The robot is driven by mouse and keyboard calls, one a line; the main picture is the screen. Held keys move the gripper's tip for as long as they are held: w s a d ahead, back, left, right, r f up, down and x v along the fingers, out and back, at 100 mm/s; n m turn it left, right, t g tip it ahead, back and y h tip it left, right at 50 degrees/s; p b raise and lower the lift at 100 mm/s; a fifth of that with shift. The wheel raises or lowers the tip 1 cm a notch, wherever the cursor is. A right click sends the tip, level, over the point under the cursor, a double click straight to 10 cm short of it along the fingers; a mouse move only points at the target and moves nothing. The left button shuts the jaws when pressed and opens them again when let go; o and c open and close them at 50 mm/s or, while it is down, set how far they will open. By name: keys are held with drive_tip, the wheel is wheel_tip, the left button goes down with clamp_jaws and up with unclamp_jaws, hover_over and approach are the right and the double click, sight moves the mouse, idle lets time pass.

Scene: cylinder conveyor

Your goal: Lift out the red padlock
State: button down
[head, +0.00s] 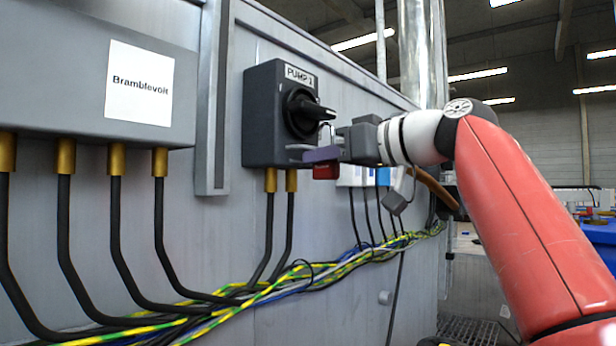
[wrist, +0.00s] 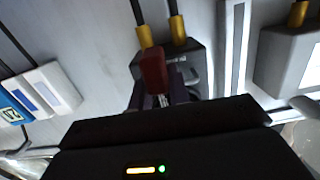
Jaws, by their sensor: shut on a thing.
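The red padlock (head: 325,171) hangs below my gripper's fingers in front of the dark grey PUMP 1 switch box (head: 262,120). My gripper (head: 318,154) is shut on the padlock; the fingers cover its upper part. A bit of pale shackle shows above the fingers, close to the black rotary knob (head: 303,113). I cannot tell whether the shackle still passes through the knob. In the wrist view the padlock's red body (wrist: 154,70) stands out between my dark fingers (wrist: 158,98), with the switch box (wrist: 205,60) behind it.
A grey Bramblevolt box (head: 60,75) is at the left on the cabinet wall (head: 240,215). Black cables drop from the boxes into a striped cable bundle (head: 250,300). White and blue modules (head: 355,176) sit just right of the padlock.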

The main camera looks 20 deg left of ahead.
drive_tip(key=s+d+r+b, duration=0.1)
drive_tip(key=s+d+r, duration=0.1)
drive_tip(key=d, duration=0.3)
drive_tip(key=shift+s+r+t, duration=0.15)
drive_tip(key=shift+s+t, duration=0.15)
drive_tip(key=shift+s, duration=0.35)
